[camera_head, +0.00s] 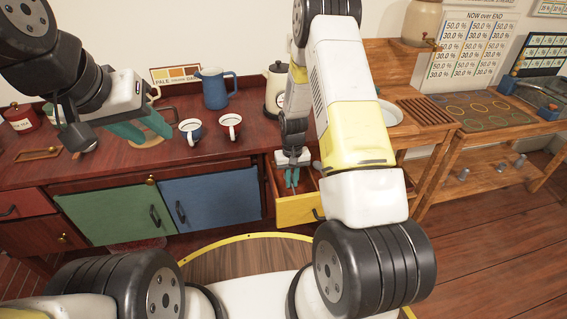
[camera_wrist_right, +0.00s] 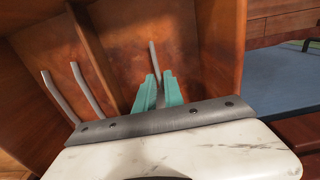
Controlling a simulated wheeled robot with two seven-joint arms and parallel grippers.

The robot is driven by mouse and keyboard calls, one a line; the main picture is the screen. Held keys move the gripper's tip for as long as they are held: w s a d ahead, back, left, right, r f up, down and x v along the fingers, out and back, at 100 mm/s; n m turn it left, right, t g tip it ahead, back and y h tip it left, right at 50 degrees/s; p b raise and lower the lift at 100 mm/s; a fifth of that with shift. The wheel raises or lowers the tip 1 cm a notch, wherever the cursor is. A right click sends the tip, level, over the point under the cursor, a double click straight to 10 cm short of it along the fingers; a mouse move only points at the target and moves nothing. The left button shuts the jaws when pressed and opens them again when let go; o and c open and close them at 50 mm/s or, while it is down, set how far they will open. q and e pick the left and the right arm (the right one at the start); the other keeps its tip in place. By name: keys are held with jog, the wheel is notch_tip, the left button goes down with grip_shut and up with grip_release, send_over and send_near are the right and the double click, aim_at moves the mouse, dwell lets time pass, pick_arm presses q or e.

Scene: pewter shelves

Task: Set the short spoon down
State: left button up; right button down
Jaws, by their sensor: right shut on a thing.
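My right gripper (camera_head: 291,178) points down into the open yellow drawer (camera_head: 297,211). In the right wrist view its teal fingers (camera_wrist_right: 158,92) are shut on a thin grey handle, which I take as the short spoon (camera_wrist_right: 154,58). The spoon's far end sticks out past the fingertips, inside a wooden compartment; the rest is hidden by the fingers. I cannot tell whether it touches the drawer floor. My left gripper (camera_head: 141,127) is open and empty above the counter on the left.
Two more grey utensils (camera_wrist_right: 60,97) lie in the compartment to the left, past a wooden divider (camera_wrist_right: 97,60).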

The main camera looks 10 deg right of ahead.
jog(key=shift+f, duration=0.3)
jog(key=shift+f, duration=0.35)
jog(key=c, duration=1.4)
grip_release()
jog(key=shift+c, duration=0.2)
